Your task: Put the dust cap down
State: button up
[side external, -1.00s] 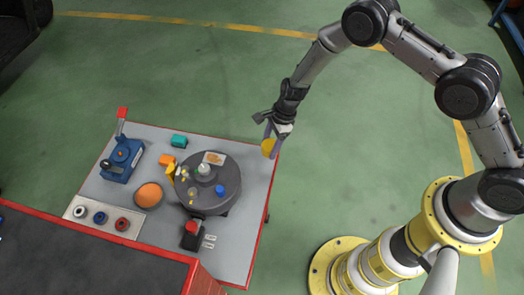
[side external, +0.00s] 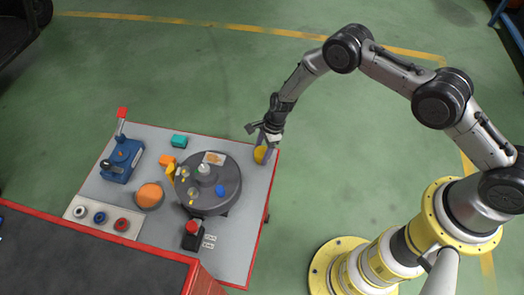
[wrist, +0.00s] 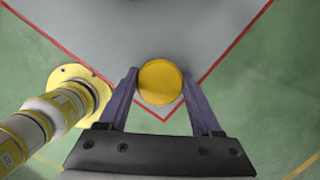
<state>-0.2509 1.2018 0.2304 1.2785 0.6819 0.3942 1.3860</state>
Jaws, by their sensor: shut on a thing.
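The dust cap (wrist: 160,82) is a round yellow disc. My gripper (wrist: 160,86) is shut on it, with one finger on each side in the wrist view. In the side view the yellow cap (side external: 260,154) hangs at the tips of my gripper (side external: 264,150), at the far right corner of the grey red-edged table (side external: 255,205). I cannot tell whether the cap touches the tabletop.
A round dark turntable (side external: 226,172) stands left of my gripper, carrying small parts. The table's right strip is clear.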

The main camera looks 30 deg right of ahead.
jog(key=shift+f, duration=0.15)
jog(key=o, duration=1.3)
jog(key=shift+o, duration=0.2)
jog(key=v, duration=1.2)
jog(key=shift+r, duration=0.25)
